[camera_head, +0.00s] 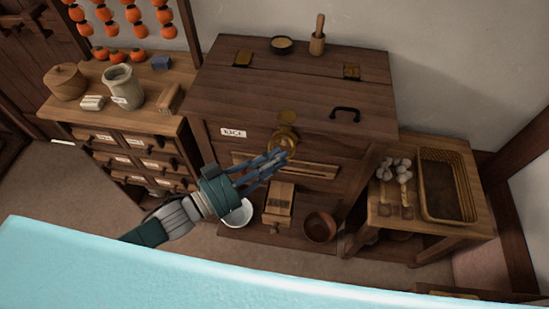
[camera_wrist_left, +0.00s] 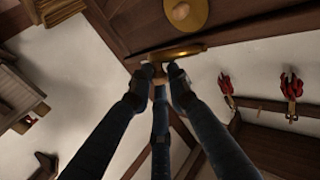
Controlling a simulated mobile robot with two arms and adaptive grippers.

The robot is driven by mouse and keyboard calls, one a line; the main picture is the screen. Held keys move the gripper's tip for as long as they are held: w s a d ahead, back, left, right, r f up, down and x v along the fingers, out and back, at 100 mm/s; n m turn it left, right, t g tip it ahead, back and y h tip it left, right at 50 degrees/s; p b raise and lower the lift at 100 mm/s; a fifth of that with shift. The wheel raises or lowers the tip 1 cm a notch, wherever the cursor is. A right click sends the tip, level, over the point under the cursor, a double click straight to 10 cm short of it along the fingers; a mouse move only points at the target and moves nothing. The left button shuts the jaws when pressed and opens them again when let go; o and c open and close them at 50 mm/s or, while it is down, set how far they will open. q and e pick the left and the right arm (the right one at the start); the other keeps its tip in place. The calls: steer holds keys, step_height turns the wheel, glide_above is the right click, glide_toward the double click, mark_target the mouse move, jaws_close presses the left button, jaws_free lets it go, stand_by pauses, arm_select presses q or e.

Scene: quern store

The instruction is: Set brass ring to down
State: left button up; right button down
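In the left wrist view the ring (camera_wrist_left: 188,50) shows nearly edge-on, as a bar below the plate (camera_wrist_left: 187,12). My left gripper (camera_head: 281,156) reaches up to the ring from the lower left. Its three blue fingers (camera_wrist_left: 163,75) are drawn together, with a bit of brass between the tips. The fingertips hide part of the ring, so its exact angle is hard to tell. My right gripper is in neither view.
The chest (camera_head: 290,85) has a RICE label (camera_head: 233,133) and a black handle (camera_head: 345,113). Below stand a wooden box (camera_head: 279,200), a brown bowl (camera_head: 320,227) and a white bowl (camera_head: 238,215). A drawer cabinet stands left, and a low table with a basket (camera_head: 445,186) right.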

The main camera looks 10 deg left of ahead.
arm_select(q)
jaws_close()
steer(key=f+m+h+b, duration=0.1)
steer(key=b, duration=0.3)
steer(key=w+f+m+t+h+b, duration=0.1)
steer(key=f+m+b, duration=0.1)
steer(key=b, duration=0.3)
steer(key=w+f+m+h+b, duration=0.1)
steer(key=f+m+b, duration=0.1)
steer(key=b, duration=0.3)
steer(key=shift+w+t+h, duration=0.1)
steer(key=shift+t+h, duration=0.2)
steer(key=shift+h, duration=0.1)
steer(key=shift+w+f, duration=0.15)
steer(key=shift+f, duration=0.05)
